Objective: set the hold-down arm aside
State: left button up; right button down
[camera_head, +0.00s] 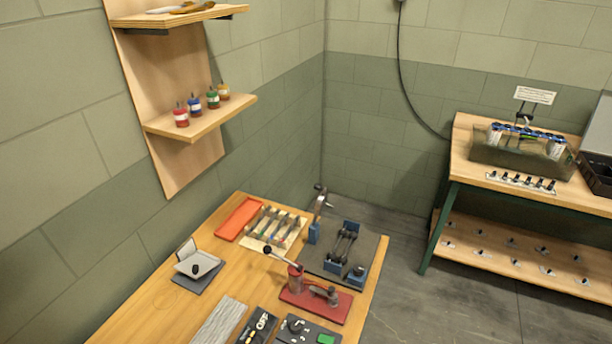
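I cannot tell for certain which part is the hold-down arm. A red-based fixture (316,301) on the near bench carries a lever with a black ball knob (267,249), which slants up to the left from a red post. Behind it a dark plate (327,268) bears blue blocks and a dark rod assembly (343,243). An upright metal piece on a blue foot (314,232) stands at the plate's left edge. A clear tank (522,153) with a blue-and-dark assembly across its top stands on the far bench. Neither of my grippers is in view.
The wooden near bench (160,307) also holds an orange tray (239,219), a rack of tools (273,228), a small scale-like device (197,264) and a grey ribbed mat (219,321). Wall shelves (205,119) hold small bottles. Bare floor (405,299) separates the benches.

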aim_at(331, 293)
jog(key=i+l+u, duration=1.05)
jog(key=l, duration=0.15)
